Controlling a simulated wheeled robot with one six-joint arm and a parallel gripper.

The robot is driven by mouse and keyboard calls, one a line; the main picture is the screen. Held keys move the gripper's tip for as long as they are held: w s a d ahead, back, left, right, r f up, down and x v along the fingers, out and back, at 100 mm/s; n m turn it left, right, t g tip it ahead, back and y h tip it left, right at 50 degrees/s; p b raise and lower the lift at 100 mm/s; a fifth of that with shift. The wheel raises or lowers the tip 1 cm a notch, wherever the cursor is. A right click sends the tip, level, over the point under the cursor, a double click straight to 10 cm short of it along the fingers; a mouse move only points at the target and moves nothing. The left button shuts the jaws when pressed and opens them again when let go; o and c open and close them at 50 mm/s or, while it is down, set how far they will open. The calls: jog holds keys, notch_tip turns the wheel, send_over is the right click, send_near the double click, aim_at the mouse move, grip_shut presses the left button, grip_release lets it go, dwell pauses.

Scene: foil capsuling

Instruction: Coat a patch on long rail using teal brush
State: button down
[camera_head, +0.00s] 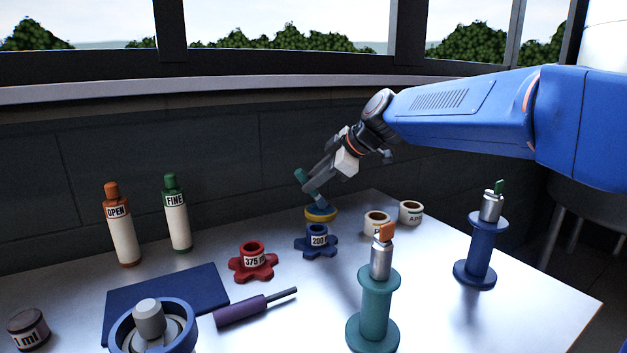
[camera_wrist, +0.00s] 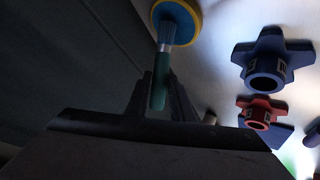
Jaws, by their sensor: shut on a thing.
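My gripper (camera_head: 317,184) is shut on the teal brush (camera_head: 302,176), whose handle sticks up tilted between the fingers. In the wrist view the brush handle (camera_wrist: 161,80) runs from the fingers to a pale ferrule. The brush's lower end points down at a round yellow-rimmed piece with a blue middle (camera_head: 320,214), near the back of the table. I cannot make out a long rail in either view.
A blue 200 star-shaped piece (camera_head: 317,242) and a red 375 one (camera_head: 252,262) stand close by. Two cream pots (camera_head: 376,223) are to the right. Teal (camera_head: 373,307) and blue (camera_head: 481,249) stands hold metal-tipped pieces. Orange (camera_head: 122,235) and green (camera_head: 177,215) bottles stand left.

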notch_tip(320, 180, up, 7)
dwell(1.1)
dwell(0.9)
